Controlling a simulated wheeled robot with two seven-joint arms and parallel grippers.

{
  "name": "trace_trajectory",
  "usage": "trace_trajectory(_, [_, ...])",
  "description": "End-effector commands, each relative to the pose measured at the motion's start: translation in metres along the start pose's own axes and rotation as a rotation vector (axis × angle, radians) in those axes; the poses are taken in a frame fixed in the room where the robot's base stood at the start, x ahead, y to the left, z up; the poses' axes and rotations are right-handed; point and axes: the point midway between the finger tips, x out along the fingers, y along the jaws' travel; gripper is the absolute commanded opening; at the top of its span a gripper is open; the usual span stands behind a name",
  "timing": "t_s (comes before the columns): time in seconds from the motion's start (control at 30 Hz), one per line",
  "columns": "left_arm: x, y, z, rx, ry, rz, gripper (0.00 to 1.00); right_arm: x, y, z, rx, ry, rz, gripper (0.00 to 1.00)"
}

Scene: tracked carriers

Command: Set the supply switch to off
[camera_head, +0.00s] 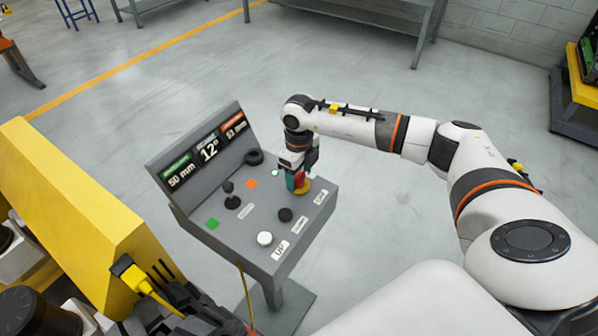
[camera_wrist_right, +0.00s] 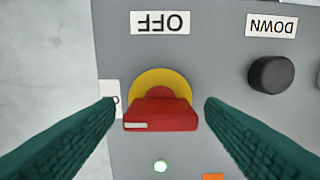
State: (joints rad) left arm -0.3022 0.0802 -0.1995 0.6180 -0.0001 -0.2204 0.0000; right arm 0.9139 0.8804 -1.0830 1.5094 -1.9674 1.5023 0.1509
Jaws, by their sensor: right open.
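The supply switch (camera_wrist_right: 161,117) is a red bar handle on a yellow disc (camera_wrist_right: 160,79), on the grey console. In the right wrist view its bar lies crosswise, with a white mark near its left end. In the head view the switch shows partly under my right gripper (camera_head: 297,181). My right gripper also shows in the right wrist view (camera_wrist_right: 160,110), open, with a green finger on each side of the bar and gaps visible. The OFF label (camera_wrist_right: 161,22) is above the disc. Another white label (camera_wrist_right: 108,88) at left is partly hidden by a finger. My left gripper is out of view.
The console (camera_head: 244,240) carries a black button (camera_wrist_right: 271,75) by the DOWN label (camera_wrist_right: 271,26), a white button (camera_head: 265,239), several black knobs, a lit lamp (camera_wrist_right: 160,166) and a display (camera_head: 209,150). A yellow machine (camera_head: 75,205) stands at left.

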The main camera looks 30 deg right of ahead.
Motion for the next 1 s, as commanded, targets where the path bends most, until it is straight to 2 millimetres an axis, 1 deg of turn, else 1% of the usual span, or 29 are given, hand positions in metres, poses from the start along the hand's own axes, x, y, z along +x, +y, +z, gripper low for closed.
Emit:
trace_trajectory(0.13, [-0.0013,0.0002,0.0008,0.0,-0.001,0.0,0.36,0.0061,-0.0004,0.0004,-0.001,-0.001,0.001,0.64])
trace_trajectory(0.37, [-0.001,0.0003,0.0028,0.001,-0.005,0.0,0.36,0.0065,-0.0004,0.0002,-0.001,0.0,0.0,0.64])
trace_trajectory(0.4, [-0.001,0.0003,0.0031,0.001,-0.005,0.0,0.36,0.0064,-0.0004,0.0002,-0.001,0.0,0.0,0.57])
trace_trajectory(0.63, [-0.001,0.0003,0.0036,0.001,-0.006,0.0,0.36,0.0061,-0.0004,0.0001,-0.001,0.0,0.0,0.19])
trace_trajectory(0.87, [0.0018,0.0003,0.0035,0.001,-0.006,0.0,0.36,0.0066,-0.0003,-0.0001,-0.017,0.001,0.0,0.19])
trace_trajectory(1.0, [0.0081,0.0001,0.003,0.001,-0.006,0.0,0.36,0.0076,-0.0001,-0.0005,-0.063,0.002,0.0,0.19])
